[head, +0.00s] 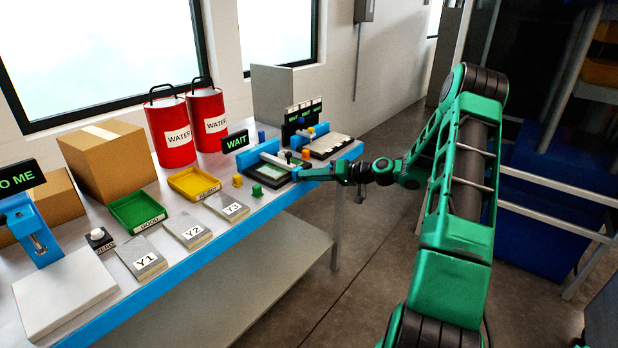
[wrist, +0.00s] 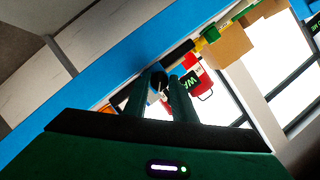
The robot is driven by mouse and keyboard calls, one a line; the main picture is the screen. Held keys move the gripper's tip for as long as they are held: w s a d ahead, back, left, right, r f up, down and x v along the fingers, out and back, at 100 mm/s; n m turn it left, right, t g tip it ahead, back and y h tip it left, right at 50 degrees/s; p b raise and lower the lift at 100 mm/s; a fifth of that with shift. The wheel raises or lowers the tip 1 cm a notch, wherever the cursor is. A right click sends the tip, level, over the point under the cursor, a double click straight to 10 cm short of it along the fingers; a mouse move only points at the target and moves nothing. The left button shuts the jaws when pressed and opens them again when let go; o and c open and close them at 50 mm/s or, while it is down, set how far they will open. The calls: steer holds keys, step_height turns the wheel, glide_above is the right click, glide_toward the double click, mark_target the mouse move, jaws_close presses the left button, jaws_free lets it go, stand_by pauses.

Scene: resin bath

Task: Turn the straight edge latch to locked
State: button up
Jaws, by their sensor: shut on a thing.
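My gripper (head: 340,172) reaches in from the right at the fixture's right side, by the bench edge. In the wrist view my gripper (wrist: 158,88) has its two dark fingers close around a small dark rounded piece (wrist: 158,79), which appears to be the latch. The fingers hide most of it, so its locked or unlocked position cannot be told.
The blue bench edge (head: 230,245) runs below the fixture. A WAIT sign (head: 235,141) and red water drums (head: 170,132) stand behind. A yellow tray (head: 194,183), green tray (head: 137,210) and Y-labelled plates (head: 188,230) lie left.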

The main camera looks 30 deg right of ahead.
steer(key=m+y, duration=0.1)
steer(key=m, duration=0.1)
steer(key=m+y, duration=0.1)
steer(key=m, duration=0.1)
steer(key=f+m+t+y, duration=0.1)
steer(key=m, duration=0.2)
steer(key=shift+d, duration=0.4)
steer(key=shift+a+m, duration=0.15)
steer(key=shift+m, duration=0.15)
jaws_close()
steer(key=o, duration=0.7)
jaws_free()
steer(key=shift+y, duration=0.3)
steer(key=v, duration=1)
steer(key=shift+s+d, duration=0.25)
steer(key=shift+d, duration=0.05)
